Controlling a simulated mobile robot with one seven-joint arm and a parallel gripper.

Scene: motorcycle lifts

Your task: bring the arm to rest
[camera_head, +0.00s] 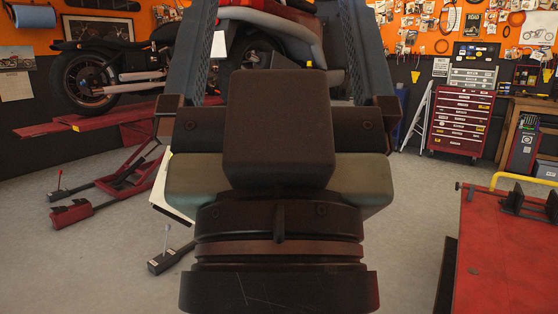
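My gripper (278,50) fills the middle of the head view, seen from behind and very close. Its two dark fingers stand far apart and run up to the top edge, where their tips are cut off. Between them I see only a red and grey motorcycle (290,30) in the background, with nothing visibly held. The dark body of my gripper hides the lower middle of the view.
A dark motorcycle (88,78) stands on a red lift (95,122) at left. A red tool chest (461,118) and a white stepladder (417,118) stand by the back wall.

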